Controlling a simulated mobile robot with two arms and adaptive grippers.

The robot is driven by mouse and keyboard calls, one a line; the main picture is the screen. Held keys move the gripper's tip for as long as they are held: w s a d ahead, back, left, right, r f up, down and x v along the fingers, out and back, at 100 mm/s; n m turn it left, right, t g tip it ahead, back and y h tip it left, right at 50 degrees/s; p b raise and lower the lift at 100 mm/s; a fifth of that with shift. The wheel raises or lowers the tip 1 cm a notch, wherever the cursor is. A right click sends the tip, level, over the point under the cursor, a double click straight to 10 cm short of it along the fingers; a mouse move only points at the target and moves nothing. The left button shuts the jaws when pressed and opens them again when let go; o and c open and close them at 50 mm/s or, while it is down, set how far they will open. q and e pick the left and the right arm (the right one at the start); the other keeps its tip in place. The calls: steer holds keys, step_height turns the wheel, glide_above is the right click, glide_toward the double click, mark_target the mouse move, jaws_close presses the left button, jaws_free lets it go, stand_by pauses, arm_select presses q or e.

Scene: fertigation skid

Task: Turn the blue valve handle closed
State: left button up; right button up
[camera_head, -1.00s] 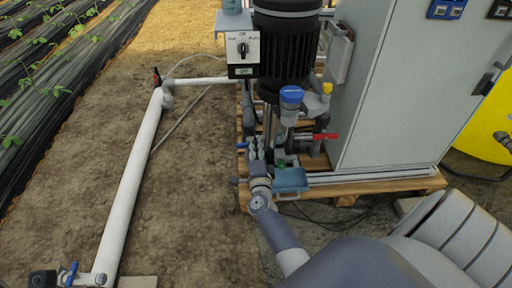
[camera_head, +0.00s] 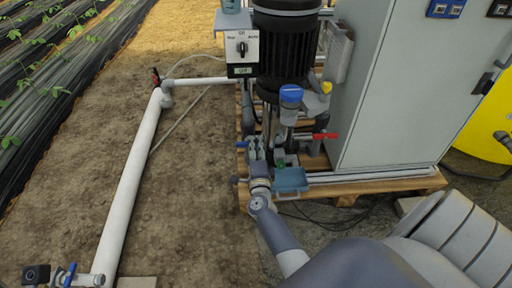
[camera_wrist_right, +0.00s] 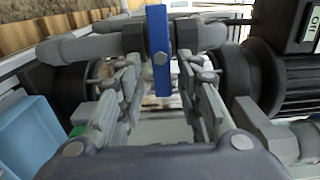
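The blue valve handle (camera_wrist_right: 159,50) is a flat bar in the right wrist view. It stands upright in the picture in front of a grey pipe and valve body. My right gripper (camera_wrist_right: 160,88) is open, with one finger on each side of the handle. There is a visible gap on both sides, and I cannot tell how deep the handle sits between the fingertips. In the head view my right gripper (camera_head: 257,150) is low at the front of the skid, by the pump base. It mostly hides the handle there. My left gripper is not in view.
A red-handled valve (camera_head: 325,136) and a blue-capped filter (camera_head: 291,95) stand right of my gripper. A light blue tray (camera_head: 290,180) is close beside it. The pump motor (camera_head: 287,45) and grey cabinet (camera_head: 400,85) rise behind. Another blue handle (camera_head: 70,274) is at lower left.

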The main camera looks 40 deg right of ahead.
steer(key=v, duration=0.7)
steer(key=shift+s, duration=0.25)
steer(key=shift+a, duration=0.1)
stand_by(0.4)
